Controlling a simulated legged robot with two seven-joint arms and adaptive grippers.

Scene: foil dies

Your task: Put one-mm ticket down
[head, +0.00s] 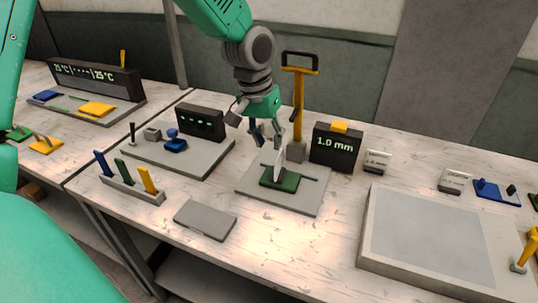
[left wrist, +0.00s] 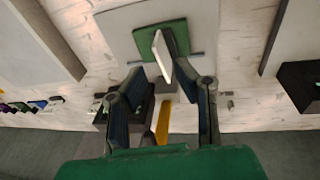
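A green block (head: 281,180) with a thin white upright plate (head: 279,163) lies on a grey board (head: 289,199) mid-table. No writing shows on it, so I cannot tell whether it is the one-mm ticket. My left gripper (head: 267,138) points down just above the plate, its fingers apart. In the left wrist view the white plate (left wrist: 159,55) stands over the green block (left wrist: 158,41), close to the fingertips of my left gripper (left wrist: 168,75). A gap shows between the fingers, and I see no clear grip. My right gripper is out of view.
A dark display (head: 335,147) reading "1.0 mm" stands right of the board, beside a yellow-handled post (head: 299,100). Small white labelled cards (head: 377,162) (head: 453,181) stand farther right. A large grey tray (head: 440,240) fills the front right. A flat grey plate (head: 205,220) lies front left.

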